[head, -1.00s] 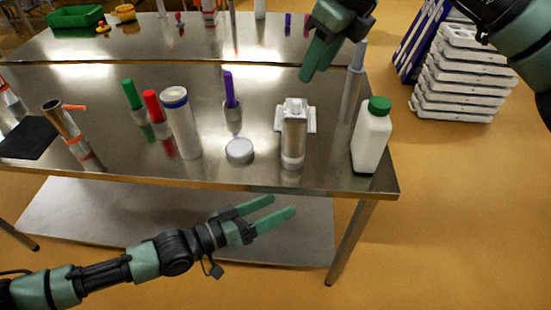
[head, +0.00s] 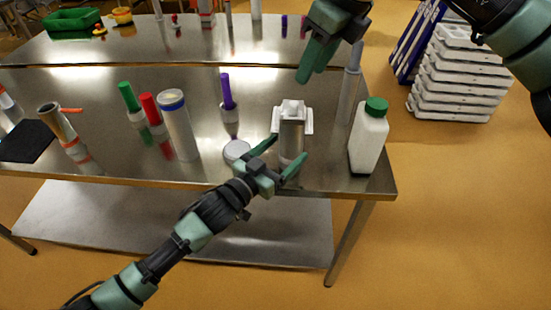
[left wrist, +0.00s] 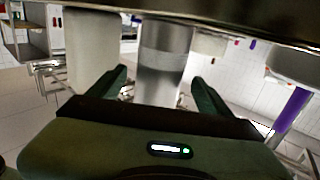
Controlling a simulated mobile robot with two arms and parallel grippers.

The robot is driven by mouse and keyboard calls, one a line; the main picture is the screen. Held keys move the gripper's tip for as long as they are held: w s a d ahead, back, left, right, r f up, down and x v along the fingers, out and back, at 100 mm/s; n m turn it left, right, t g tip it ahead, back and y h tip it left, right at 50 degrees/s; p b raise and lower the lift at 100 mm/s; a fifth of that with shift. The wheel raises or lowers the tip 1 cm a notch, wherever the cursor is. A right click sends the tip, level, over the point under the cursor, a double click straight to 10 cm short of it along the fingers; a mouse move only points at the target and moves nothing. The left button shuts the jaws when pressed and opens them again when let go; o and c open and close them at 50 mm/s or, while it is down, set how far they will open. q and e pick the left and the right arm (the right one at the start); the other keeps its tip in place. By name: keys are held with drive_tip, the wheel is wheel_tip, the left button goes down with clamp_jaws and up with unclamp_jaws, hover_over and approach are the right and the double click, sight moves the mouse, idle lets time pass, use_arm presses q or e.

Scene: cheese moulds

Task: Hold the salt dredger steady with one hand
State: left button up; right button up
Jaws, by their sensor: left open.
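The salt dredger appears to be the silver metal cylinder (head: 292,133) standing upright near the front edge of the table, with a pale block-like top. My left gripper (head: 288,152) is open at its near side, its fingertips pointing toward its lower body. In the left wrist view a shiny cylinder (left wrist: 163,60) stands between the two spread fingers (left wrist: 162,88); I see no finger pressed on it. My right gripper (head: 312,75) hangs above the table behind the dredger, with nothing visible in it; its finger gap is unclear.
A white bottle with a green cap (head: 368,138) stands to the right of the dredger. A round grey lid (head: 235,150) lies to its left, near my left gripper. A white tube (head: 178,125) and a purple-topped holder (head: 228,105) stand farther left. Stacked white trays (head: 450,90) are beyond the table.

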sight(293, 144)
use_arm(q)
drive_tip(key=shift+x, duration=1.9)
clamp_jaws()
use_arm(e)
drive_tip(key=shift+o, duration=0.3)
